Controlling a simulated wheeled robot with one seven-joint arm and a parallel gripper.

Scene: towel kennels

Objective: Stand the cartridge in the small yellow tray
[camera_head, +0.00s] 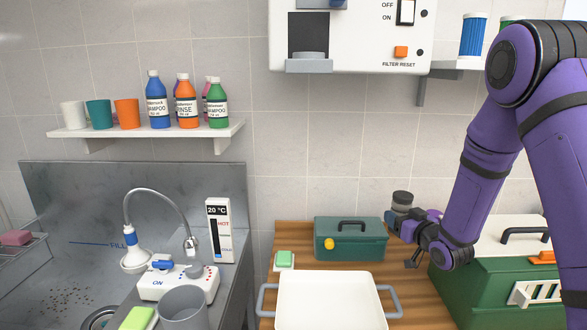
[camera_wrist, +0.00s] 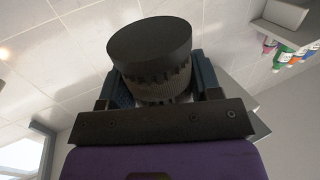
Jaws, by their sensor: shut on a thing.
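My gripper (camera_head: 404,217) is shut on a dark cylinder, apparently the cartridge (camera_head: 402,198), and holds it up in the air above the right part of the wooden counter. In the wrist view the cartridge (camera_wrist: 150,42) has a wide black cap and a dirty brown-grey ribbed body between the two fingers (camera_wrist: 155,92). Its lower part is hidden by the gripper. In the head view it looks about upright. I cannot make out a small yellow tray in either view.
A dark green box (camera_head: 350,240) with a handle and yellow knob stands left of my gripper. A large cream tray (camera_head: 331,297) is in front. A bigger green case (camera_head: 490,285) lies right, under my arm. A white wall unit (camera_head: 350,52) and shelf (camera_head: 460,68) with a blue cylinder hang above.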

